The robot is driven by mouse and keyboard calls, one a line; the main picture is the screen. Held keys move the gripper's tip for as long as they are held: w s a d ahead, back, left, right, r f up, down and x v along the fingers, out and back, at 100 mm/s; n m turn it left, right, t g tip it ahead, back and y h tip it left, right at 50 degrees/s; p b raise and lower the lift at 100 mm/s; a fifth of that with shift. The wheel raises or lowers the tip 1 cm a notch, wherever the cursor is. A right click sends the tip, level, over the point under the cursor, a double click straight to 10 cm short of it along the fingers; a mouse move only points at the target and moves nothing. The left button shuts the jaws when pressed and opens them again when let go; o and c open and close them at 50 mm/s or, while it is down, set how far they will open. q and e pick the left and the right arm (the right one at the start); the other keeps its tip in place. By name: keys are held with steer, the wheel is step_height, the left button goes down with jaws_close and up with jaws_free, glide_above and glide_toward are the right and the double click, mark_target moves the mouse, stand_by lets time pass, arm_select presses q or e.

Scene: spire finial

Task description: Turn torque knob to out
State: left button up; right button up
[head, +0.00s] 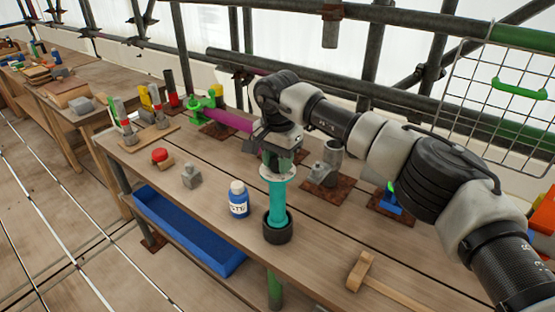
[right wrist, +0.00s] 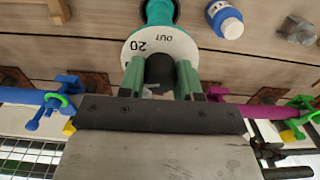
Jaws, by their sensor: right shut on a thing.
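The torque tool stands upright on the bench, with a teal body (head: 278,205) and a black ring-shaped base (head: 277,234). On top is a white dial (head: 271,172); in the right wrist view the dial (right wrist: 139,44) reads "20" and "OUT". A dark round knob (right wrist: 159,68) rises from its middle. My right gripper (head: 278,158) comes down from above, and its green fingers (right wrist: 160,78) are shut on the knob, one on each side. The knob's pointer or mark is not visible. My left gripper is in neither view.
A mallet (head: 362,272) lies toward the front right. A grey metal block (head: 191,176) and red button (head: 160,156) are farther left.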

steer(key=shift+m, duration=0.3)
steer(key=m+b, duration=0.1)
steer(key=m, duration=0.2)
steer(key=shift+m, duration=0.3)
steer(key=m+b, duration=0.1)
steer(key=m, duration=0.4)
steer(key=shift+m, duration=0.3)
steer(key=m, duration=0.5)
steer(key=shift+b, duration=0.35)
steer(key=m, duration=0.5)
steer(key=o, duration=0.9)
